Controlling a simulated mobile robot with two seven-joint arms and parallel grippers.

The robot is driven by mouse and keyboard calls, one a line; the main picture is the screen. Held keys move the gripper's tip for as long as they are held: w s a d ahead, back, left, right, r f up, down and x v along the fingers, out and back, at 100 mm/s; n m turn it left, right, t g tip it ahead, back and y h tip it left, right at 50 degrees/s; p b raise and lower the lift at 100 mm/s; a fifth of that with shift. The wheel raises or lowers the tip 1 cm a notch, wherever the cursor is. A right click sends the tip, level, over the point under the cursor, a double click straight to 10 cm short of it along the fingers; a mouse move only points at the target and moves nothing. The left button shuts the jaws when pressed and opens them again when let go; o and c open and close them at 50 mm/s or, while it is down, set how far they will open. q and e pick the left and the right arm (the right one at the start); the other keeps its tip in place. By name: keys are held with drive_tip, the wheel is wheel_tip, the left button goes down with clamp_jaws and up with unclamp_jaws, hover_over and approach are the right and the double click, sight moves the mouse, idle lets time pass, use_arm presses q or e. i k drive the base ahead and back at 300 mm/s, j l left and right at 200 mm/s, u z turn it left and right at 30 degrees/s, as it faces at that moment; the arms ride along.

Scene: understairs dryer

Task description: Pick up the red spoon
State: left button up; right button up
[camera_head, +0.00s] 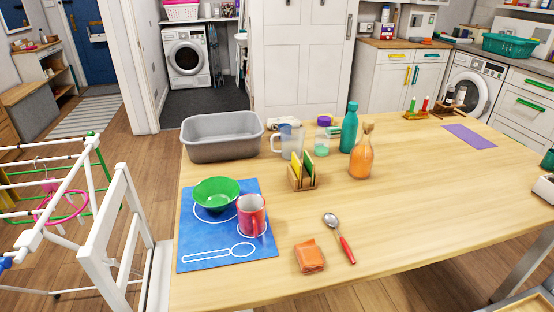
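The red spoon (345,247) lies on the wooden table near its front edge. Its handle is red and its bowl is grey metal. The bowl points away from me and the handle comes toward me. Nothing covers it. Neither of my grippers shows in the head view.
A folded orange cloth (310,256) lies just left of the spoon. A blue mat (195,250) with a green bowl (217,194) and a red mug (251,215) is further left. An orange bottle (361,155) and a sponge holder (303,183) stand behind. Table right of the spoon is clear.

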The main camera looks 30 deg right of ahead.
sight(330, 219)
drive_tip(key=z, duration=1.3)
